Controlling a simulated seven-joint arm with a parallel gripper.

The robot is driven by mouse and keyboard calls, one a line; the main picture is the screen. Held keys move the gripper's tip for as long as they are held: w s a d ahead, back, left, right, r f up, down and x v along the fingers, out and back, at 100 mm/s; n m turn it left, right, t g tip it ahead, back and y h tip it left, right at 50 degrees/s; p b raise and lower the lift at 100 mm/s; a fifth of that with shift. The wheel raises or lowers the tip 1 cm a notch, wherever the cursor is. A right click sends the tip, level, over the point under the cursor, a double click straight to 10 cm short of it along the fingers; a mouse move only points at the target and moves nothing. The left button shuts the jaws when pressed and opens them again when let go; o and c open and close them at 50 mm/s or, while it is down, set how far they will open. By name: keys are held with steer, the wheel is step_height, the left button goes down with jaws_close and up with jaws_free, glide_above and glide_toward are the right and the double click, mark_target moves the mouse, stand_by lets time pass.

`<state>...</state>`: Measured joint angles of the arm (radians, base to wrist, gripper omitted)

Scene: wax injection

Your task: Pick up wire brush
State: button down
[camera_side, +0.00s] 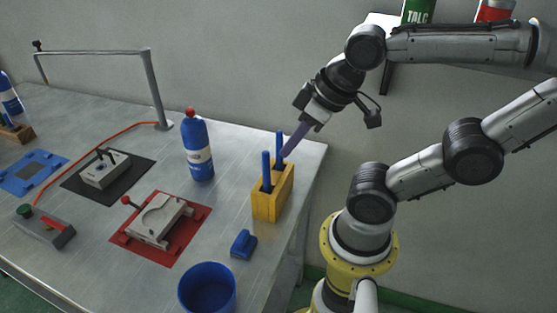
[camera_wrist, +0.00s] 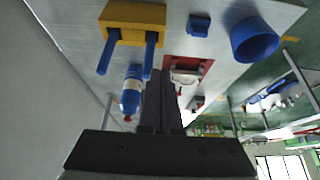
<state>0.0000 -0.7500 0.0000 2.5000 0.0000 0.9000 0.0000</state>
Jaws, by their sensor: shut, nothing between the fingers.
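A yellow block (camera_side: 272,199) stands near the right end of the table and holds two upright blue handles, one in front (camera_side: 266,171) and one behind (camera_side: 279,146). One may be the wire brush; their lower ends are hidden in the block. A small blue object (camera_side: 243,244) lies in front of the block; I cannot tell if it is a brush. My gripper (camera_side: 287,155) is shut and empty, its tips close to the rear handle in the side view. In the wrist view the shut fingers (camera_wrist: 161,78) point toward the block (camera_wrist: 134,17) and handles (camera_wrist: 149,56).
A blue bottle (camera_side: 198,150) stands left of the block, and a blue cup (camera_side: 207,290) at the front edge. A red mat (camera_side: 190,243) bears a grey mould (camera_side: 158,222). The wall is close behind the table.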

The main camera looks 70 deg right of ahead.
steer(key=c, duration=0.7)
jaws_free()
